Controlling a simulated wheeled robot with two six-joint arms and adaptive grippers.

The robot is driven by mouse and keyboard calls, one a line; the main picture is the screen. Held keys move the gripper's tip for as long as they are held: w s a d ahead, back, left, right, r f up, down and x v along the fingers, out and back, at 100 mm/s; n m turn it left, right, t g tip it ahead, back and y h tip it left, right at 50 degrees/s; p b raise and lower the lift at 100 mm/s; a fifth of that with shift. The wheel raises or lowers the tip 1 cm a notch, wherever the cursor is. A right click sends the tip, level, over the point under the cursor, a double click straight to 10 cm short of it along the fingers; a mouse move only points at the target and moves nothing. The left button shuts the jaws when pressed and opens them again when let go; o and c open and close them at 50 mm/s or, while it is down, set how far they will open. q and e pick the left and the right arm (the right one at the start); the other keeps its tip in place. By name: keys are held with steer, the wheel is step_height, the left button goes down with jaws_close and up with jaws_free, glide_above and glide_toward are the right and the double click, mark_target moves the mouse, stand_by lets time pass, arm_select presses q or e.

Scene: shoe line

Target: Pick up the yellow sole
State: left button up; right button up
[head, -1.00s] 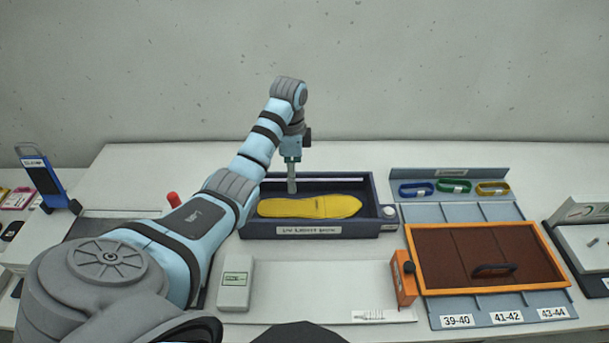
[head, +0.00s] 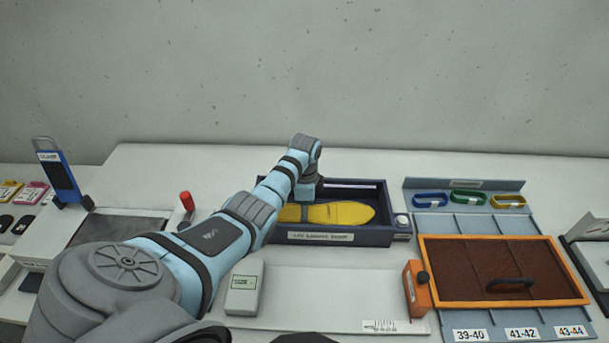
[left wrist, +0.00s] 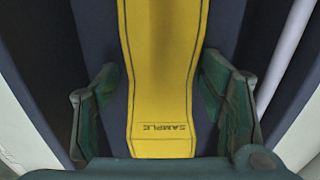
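The yellow sole (head: 342,214) lies flat in the dark tray (head: 340,238). My left arm reaches over the tray's left part and hides one end of the sole. In the left wrist view, the sole (left wrist: 162,75) carries the word SAMPLE and runs between the two fingers of my left gripper (left wrist: 162,105). The gripper is open, with one finger on each side of the sole and a gap visible at each side. Its fingertips are hidden behind the arm in the head view. My right gripper does not show.
A pale device (head: 244,288) stands in front of the tray. A red-handled tool (head: 187,202) is at the left.

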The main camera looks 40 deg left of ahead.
arm_select(q)
steer(key=c, duration=0.9)
